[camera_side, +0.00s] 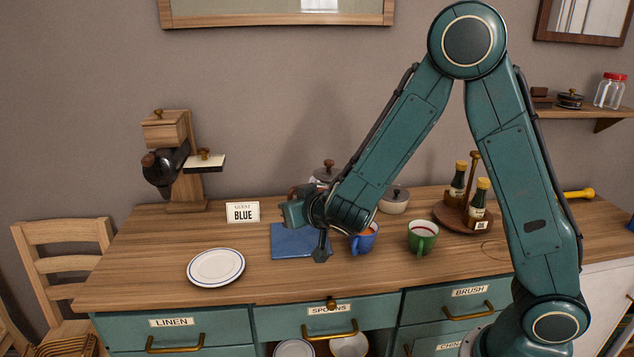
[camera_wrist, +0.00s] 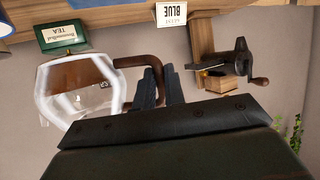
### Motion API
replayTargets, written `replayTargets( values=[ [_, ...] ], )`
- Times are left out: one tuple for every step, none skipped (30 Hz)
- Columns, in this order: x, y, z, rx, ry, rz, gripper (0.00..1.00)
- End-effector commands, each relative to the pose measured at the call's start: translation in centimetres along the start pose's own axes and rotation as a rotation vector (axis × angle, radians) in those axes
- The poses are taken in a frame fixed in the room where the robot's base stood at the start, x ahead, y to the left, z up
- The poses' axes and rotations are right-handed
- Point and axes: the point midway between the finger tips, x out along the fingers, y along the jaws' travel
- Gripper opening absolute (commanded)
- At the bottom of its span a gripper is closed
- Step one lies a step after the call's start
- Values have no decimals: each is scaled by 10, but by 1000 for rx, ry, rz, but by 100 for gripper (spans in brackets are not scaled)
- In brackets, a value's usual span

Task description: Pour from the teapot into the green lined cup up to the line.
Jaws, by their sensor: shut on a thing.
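The teapot (camera_wrist: 80,92) has a pale, glassy body and a brown handle (camera_wrist: 130,62), and fills the left of the wrist view. In the side view its knobbed lid (camera_side: 326,172) shows behind my arm, which hides most of the body. My gripper (camera_wrist: 162,88) is shut on the handle. I cannot tell whether the teapot touches the counter. The green cup (camera_side: 423,237) stands upright to the right of my gripper, apart from it. Dark red liquid and a pale inner wall show in it; its line is too small to make out.
A blue cup (camera_side: 364,240) with orange-brown contents stands between my gripper and the green cup. A blue mat (camera_side: 290,243), white plate (camera_side: 216,267), BLUE card (camera_side: 243,212), lidded pot (camera_side: 394,203) and bottle stand (camera_side: 467,216) are around. A TEA box (camera_wrist: 62,36) also shows.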

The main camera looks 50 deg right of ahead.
Motion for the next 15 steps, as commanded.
replayTargets(
  values=[
    [6, 5, -4, 9, 5, 25, 0],
    [10, 8, -6, 16, 5, 43, 0],
    [16, 14, -8, 26, 5, 69, 0],
    [20, 18, -9, 34, 4, 89, 0],
    [25, 22, -11, 44, 4, 112, 0],
    [31, 29, -14, 57, 4, 145, 0],
    [36, 34, -16, 68, 4, 171, 0],
    [40, 40, -18, 80, 3, 197, 0],
    [47, 48, -20, 95, 3, 237, 0],
    [51, 54, -22, 107, 2, 265, 0],
    [55, 61, -24, 119, 2, 295, 0],
    [61, 70, -27, 137, 2, 336, 0],
    [64, 76, -28, 150, 0, 367, 0],
    [68, 83, -30, 162, 1, 398, 0],
    [72, 92, -31, 179, -1, 439, 0]
  ],
)
